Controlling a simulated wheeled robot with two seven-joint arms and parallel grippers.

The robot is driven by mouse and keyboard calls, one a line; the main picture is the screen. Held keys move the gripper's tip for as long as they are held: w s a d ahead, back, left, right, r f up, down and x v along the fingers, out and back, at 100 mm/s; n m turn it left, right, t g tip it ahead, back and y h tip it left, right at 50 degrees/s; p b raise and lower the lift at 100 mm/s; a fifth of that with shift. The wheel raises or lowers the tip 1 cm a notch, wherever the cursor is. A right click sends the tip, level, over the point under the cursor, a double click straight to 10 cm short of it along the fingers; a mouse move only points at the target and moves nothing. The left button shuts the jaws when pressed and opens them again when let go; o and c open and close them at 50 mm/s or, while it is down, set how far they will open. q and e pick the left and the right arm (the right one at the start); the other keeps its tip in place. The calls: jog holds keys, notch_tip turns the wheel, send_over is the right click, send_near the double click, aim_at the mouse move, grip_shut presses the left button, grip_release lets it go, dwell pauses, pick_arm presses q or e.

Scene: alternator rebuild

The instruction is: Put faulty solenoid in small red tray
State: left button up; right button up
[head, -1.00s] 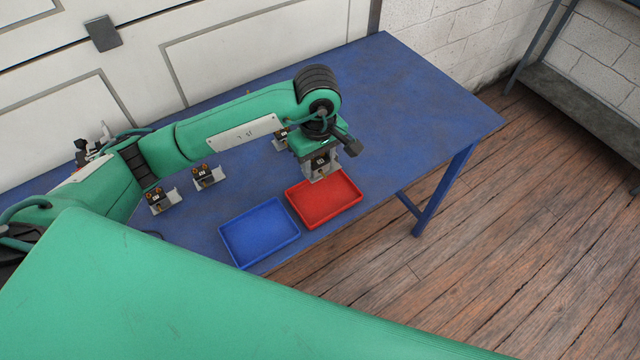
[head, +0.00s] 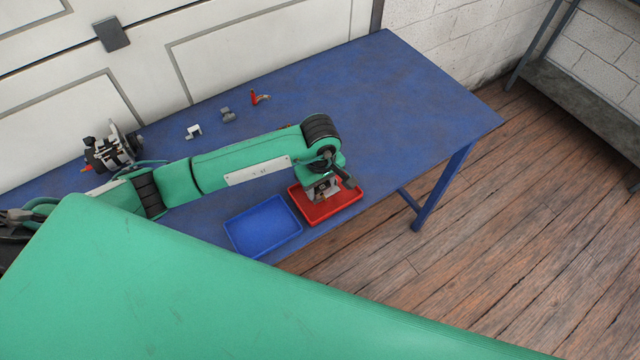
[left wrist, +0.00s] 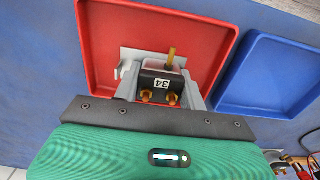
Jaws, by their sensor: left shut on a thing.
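The small red tray (head: 345,205) lies near the front edge of the blue table, and it fills the upper left of the left wrist view (left wrist: 100,35). My left gripper (head: 322,192) is over the tray, pointing down. It is shut on a solenoid (left wrist: 162,82), a black block with brass terminals, a label reading 34 and a pale bracket. The solenoid appears in or just above the tray; whether it touches the tray floor I cannot tell. My right gripper is not in view.
A blue tray (head: 262,227) lies directly left of the red one. Small metal parts (head: 228,114), a red-handled item (head: 260,97) and a clamp-like assembly (head: 113,148) stand towards the back. The table's right part is clear.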

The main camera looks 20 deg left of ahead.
pick_arm(q)
jog(key=shift+f, duration=0.1)
jog(key=o, duration=1.1)
jog(key=shift+o, duration=0.2)
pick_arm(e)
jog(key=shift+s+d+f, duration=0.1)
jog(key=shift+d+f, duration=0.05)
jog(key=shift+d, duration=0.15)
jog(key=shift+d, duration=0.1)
pick_arm(q)
jog(key=shift+r, duration=0.25)
notch_tip(320, 180, up, 11)
jog(key=b, duration=0.4)
jog(key=shift+f, duration=0.1)
jog(key=shift+r, duration=0.5)
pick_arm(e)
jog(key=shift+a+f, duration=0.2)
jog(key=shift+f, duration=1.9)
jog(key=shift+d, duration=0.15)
